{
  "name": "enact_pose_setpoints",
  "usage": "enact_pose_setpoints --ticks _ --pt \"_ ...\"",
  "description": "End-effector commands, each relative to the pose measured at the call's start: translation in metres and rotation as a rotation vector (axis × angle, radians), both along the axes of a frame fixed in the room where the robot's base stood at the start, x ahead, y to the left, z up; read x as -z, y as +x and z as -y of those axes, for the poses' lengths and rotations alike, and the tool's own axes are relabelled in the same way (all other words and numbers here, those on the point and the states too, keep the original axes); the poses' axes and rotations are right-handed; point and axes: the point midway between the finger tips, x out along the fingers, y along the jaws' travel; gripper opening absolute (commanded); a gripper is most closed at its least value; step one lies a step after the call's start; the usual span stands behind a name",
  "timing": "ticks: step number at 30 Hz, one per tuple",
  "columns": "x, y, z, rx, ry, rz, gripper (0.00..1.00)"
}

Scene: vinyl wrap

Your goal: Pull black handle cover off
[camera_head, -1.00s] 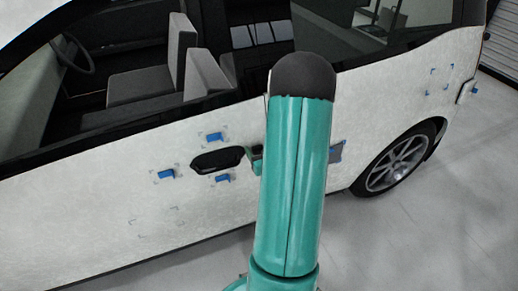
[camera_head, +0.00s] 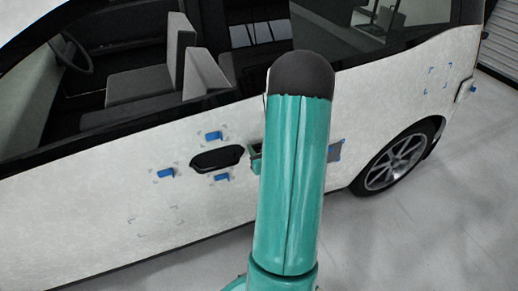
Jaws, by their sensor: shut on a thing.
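The black handle cover (camera_head: 216,159) sits on the white car door, left of my arm. It is long, dark and level with the door surface as far as I can see. My gripper (camera_head: 256,150) is mostly hidden behind my own green arm. Only a small green and dark edge of it shows, right at the cover's right end. It is shut there on the black handle cover, but the contact itself is hidden.
Blue tabs sit on the door around the cover: above (camera_head: 213,136), left (camera_head: 166,173) and below (camera_head: 221,178). A blue-grey piece (camera_head: 335,151) shows right of my arm. The rear wheel (camera_head: 395,162) is farther right. Grey floor (camera_head: 300,240) is clear in front.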

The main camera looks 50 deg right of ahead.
Motion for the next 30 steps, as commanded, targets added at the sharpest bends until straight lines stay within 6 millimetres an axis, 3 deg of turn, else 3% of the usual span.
enact_pose_setpoints --ticks 30 --pt "-0.002 -0.014 -0.008 0.001 0.001 -0.002 0.12"
